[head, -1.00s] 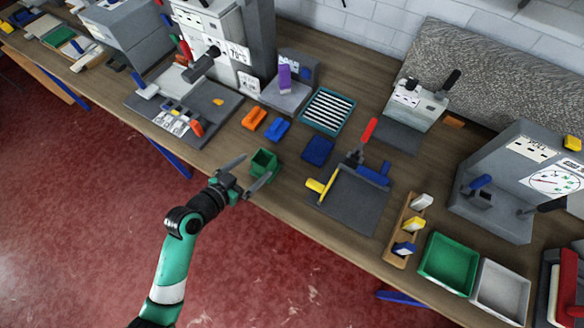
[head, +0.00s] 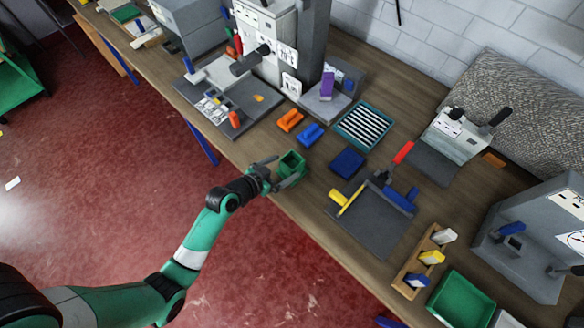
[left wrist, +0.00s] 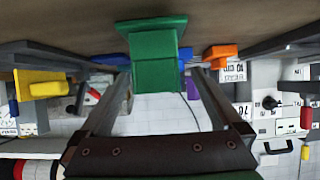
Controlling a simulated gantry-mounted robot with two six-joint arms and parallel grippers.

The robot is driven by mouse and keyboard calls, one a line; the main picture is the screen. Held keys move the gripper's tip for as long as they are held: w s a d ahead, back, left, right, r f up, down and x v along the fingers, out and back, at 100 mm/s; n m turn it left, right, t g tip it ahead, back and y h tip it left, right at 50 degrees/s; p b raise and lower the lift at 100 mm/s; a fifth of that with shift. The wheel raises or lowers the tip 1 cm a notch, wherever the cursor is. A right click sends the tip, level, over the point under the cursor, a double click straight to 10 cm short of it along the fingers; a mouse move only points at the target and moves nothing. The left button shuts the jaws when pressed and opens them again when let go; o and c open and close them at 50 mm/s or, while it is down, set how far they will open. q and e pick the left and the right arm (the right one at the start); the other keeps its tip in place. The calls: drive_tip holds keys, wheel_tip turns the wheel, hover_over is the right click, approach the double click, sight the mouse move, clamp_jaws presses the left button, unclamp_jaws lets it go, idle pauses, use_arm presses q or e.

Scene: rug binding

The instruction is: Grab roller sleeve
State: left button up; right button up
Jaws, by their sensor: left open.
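In the left wrist view the green box (left wrist: 153,45) appears ahead, between and just beyond the open fingertips (left wrist: 163,80). I cannot tell whether the fingers touch it. No part is clearly recognisable as a roller sleeve, and the inside of the box is too small to make out. My right gripper is not in view.
Orange (head: 290,120) and blue (head: 310,134) blocks lie behind the box, and a dark blue tray (head: 347,162) lies to its right. A grey machine (head: 262,45) stands behind left.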

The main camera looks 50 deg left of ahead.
sight(292, 166)
use_arm(q)
drive_tip(key=x, duration=0.3)
drive_tip(key=b+x, duration=0.1)
drive_tip(key=shift+w+d+f, duration=0.25)
drive_tip(key=shift+f, duration=0.05)
drive_tip(key=shift+r, duration=0.1)
clamp_jaws()
drive_tip(key=shift+r, duration=0.1)
wheel_tip(292, 166, up, 4)
drive_tip(key=shift+f+p, duration=0.2)
drive_tip(key=shift+p, duration=0.6)
drive_tip(key=s+d+r+p, duration=0.2)
drive_tip(key=s+d+r, duration=0.1)
drive_tip(key=d, duration=0.3)
drive_tip(key=s+d+r+p, duration=0.2)
drive_tip(key=s+d+r, duration=0.1)
drive_tip(key=d+r, duration=0.3)
drive_tip(key=shift+s+d, duration=0.2)
drive_tip(key=shift+s, duration=0.1)
